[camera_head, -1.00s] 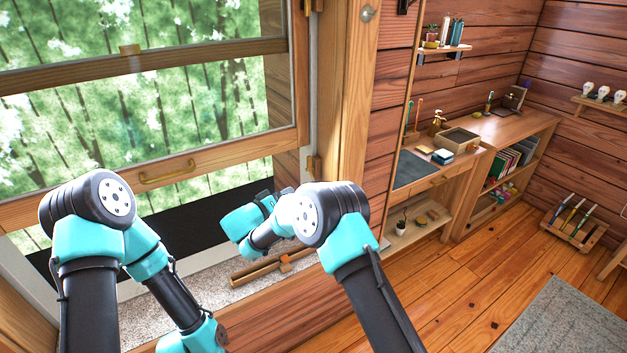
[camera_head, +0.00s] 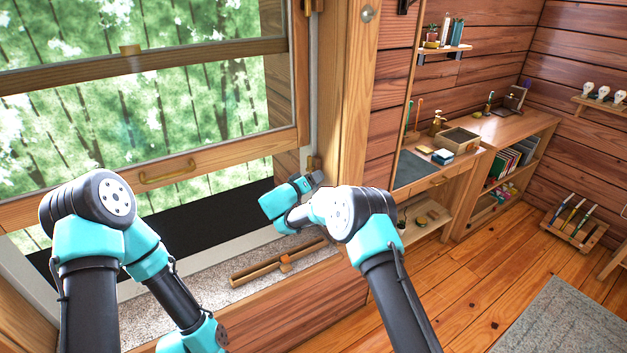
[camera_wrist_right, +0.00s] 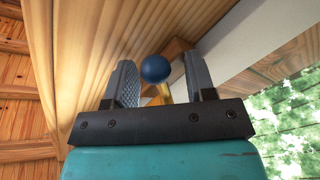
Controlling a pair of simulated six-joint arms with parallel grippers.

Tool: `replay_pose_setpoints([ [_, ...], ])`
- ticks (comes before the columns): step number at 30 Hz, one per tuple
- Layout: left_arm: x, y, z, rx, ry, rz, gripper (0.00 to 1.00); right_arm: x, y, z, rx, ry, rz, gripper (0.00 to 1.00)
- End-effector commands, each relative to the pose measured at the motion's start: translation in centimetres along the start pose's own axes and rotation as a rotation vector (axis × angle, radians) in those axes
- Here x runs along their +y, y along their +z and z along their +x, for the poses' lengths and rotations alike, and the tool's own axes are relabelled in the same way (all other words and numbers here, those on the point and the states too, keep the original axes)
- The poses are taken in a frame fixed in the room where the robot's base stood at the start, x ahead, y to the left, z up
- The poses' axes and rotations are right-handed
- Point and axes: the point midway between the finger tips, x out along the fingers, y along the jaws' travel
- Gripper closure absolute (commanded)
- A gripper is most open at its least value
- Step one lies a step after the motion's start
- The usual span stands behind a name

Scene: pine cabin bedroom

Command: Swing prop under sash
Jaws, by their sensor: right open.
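The sash (camera_head: 222,157) is raised, with a gap below its bottom rail, and carries a brass handle (camera_head: 167,172). In the right wrist view, a dark blue ball knob (camera_wrist_right: 154,69) shows between the fingertips. A yellowish rod and a wooden block (camera_wrist_right: 178,47) show behind it; they appear to be part of the prop by the jamb. My right gripper (camera_head: 317,179) is open at the right jamb, below a small wooden piece (camera_head: 313,163); it also shows in the wrist view (camera_wrist_right: 158,66). I cannot tell whether its fingers touch the knob. My left gripper is out of view.
A wooden strip with a small block (camera_head: 262,268) lies on the speckled sill (camera_head: 222,293). The wooden window frame (camera_head: 346,110) stands close to my right gripper. A desk (camera_head: 440,175) with small items stands along the wall to the right.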

Motion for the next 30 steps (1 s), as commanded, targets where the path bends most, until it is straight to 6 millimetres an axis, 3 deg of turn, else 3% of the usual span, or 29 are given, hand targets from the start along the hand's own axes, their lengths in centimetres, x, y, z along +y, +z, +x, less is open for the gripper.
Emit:
replay_pose_setpoints([
  [6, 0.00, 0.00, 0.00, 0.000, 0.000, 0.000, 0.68, 0.00, 0.01, 0.00, 0.000, 0.000, 0.000, 0.51],
  [21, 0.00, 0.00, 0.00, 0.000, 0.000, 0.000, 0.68, 0.01, 0.01, -0.01, 0.000, 0.000, 0.000, 0.98],
  [30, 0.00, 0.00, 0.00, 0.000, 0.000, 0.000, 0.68, 0.11, -0.01, -0.04, -0.005, -0.005, -0.023, 0.99],
])
